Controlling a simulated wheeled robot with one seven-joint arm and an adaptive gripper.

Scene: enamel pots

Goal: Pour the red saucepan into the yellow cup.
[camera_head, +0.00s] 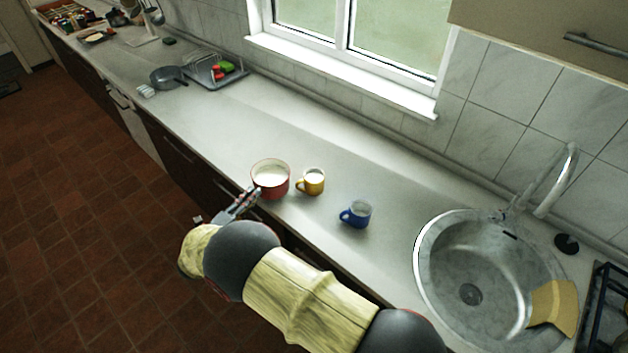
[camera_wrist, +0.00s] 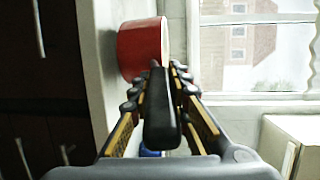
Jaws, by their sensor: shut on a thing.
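The red saucepan (camera_head: 270,187) is upright at the front edge of the counter, with a white content showing inside. Whether its base touches the counter I cannot tell. My gripper (camera_head: 245,200) is at its lower left. In the wrist view my gripper (camera_wrist: 159,82) is shut on the saucepan's dark handle (camera_wrist: 160,118), with the red wall of the saucepan (camera_wrist: 140,50) beyond the fingertips. The yellow cup (camera_head: 314,186) stands upright just right of the saucepan, its handle toward the saucepan. Its inside looks pale.
A blue cup (camera_head: 357,216) stands right of the yellow cup. The sink (camera_head: 425,255) with a tap (camera_head: 558,180) is further right. A grey pan (camera_head: 166,77) and a dish rack (camera_head: 217,75) are at the far left. The counter behind the cups is clear.

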